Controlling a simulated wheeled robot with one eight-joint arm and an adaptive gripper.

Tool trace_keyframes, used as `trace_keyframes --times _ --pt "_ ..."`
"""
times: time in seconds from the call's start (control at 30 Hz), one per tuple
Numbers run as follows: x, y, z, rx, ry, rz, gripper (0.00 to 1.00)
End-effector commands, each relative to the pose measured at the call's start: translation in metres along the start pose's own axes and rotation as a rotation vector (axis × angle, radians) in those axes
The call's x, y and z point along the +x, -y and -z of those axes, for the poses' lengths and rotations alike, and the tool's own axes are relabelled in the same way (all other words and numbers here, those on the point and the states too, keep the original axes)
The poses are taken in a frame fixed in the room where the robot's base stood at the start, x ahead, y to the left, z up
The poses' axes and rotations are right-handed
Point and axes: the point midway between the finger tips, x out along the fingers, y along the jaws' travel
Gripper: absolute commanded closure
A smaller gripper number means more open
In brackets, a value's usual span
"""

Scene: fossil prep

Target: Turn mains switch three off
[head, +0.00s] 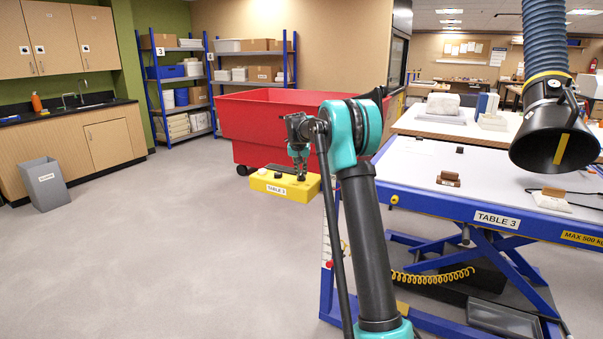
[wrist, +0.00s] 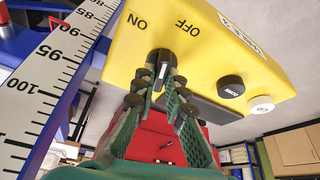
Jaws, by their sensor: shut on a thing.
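The yellow control box (head: 283,185) labelled TABLE 3 is in the middle of the head view, with my gripper (head: 299,172) over its top. In the wrist view the box (wrist: 205,55) fills the upper part, with ON and OFF printed on it. The black rotary switch knob (wrist: 161,57) with a white mark sits near these words. My gripper (wrist: 161,82) has its fingertips closed on either side of the knob and is shut on it. Which word the knob points to I cannot tell surely.
A black button (wrist: 231,86) and a white button (wrist: 262,104) are on the same box face. A white ruler scale (wrist: 55,65) runs along the left. The blue lift table (head: 480,215) stands right of the box, a red bin (head: 258,115) behind it. Floor at left is open.

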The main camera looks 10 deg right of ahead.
Motion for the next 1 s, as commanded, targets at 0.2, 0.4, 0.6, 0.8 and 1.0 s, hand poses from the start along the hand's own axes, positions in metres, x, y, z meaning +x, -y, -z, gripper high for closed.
trace_keyframes --times 0.2,0.4,0.6,0.8,1.0 --pt "-0.0002 0.0018 0.0001 0.148 0.0 -0.062 1.0" --pt "0.0 0.0018 0.0005 0.245 0.0 -0.102 1.0" --pt "-0.0002 0.0021 0.0006 0.297 0.0 -0.123 1.0" --pt "-0.0002 0.002 0.0004 0.314 0.0 -0.13 1.0" --pt "-0.0001 0.002 0.0004 0.315 0.0 -0.13 1.0"
